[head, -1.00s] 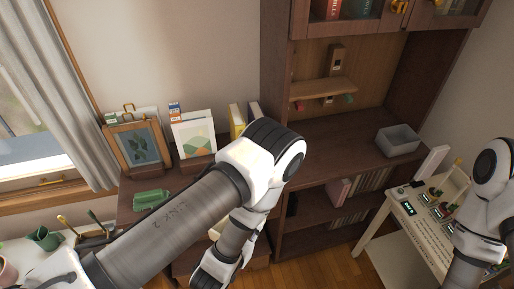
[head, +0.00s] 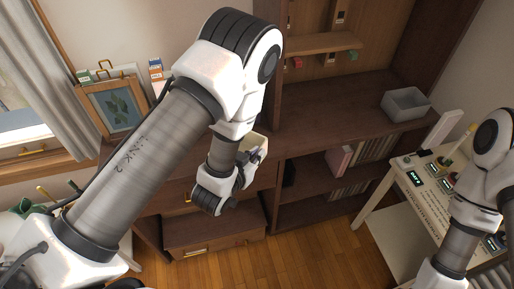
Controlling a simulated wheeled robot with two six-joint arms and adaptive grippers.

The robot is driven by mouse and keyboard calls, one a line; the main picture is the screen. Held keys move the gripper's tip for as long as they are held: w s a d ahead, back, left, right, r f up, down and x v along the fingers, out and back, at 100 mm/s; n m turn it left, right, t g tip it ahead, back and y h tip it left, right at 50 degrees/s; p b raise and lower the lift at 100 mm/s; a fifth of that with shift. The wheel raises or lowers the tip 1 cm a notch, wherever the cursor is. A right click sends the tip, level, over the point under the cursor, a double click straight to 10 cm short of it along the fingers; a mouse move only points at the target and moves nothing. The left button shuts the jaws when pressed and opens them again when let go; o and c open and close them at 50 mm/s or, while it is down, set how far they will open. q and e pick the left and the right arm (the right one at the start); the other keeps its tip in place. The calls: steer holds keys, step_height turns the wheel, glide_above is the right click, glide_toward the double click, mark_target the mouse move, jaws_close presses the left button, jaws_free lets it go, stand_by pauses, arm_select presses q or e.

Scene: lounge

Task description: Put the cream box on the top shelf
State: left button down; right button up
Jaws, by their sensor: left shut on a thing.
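The cream box (head: 256,143) shows in part behind my left arm, in front of the bookcase. My left gripper (head: 246,157) is shut on it and holds it in the air; the wrist hides part of the grip. The dark wood bookcase has a broad shelf (head: 330,115) with a wide bare stretch, right of the box in the picture. Above it is a short light-wood shelf (head: 320,43). A lower shelf (head: 312,182) holds books. My right arm shows at the right edge, but its gripper is out of view.
A grey open bin (head: 405,104) stands at the right of the broad shelf. A pink book (head: 339,160) stands on the lower shelf. A framed leaf picture (head: 115,108) stands at the left. A white table (head: 400,190) with small devices is at the right.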

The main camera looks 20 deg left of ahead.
mark_target(257, 144)
arm_select(q)
steer(key=w, duration=0.2)
steer(key=w+a, duration=0.1)
steer(key=w, duration=0.1)
steer(key=w+a+b, duration=0.1)
steer(key=w, duration=0.2)
steer(key=shift+f, duration=0.35)
steer(key=shift+w+f, duration=0.1)
steer(key=shift+f, duration=0.25)
step_height(257, 144, down, 3)
steer(key=b, duration=0.2)
steer(key=shift+b, duration=0.4)
steer(key=shift+r, duration=0.1)
steer(key=c, duration=1.3)
jaws_free()
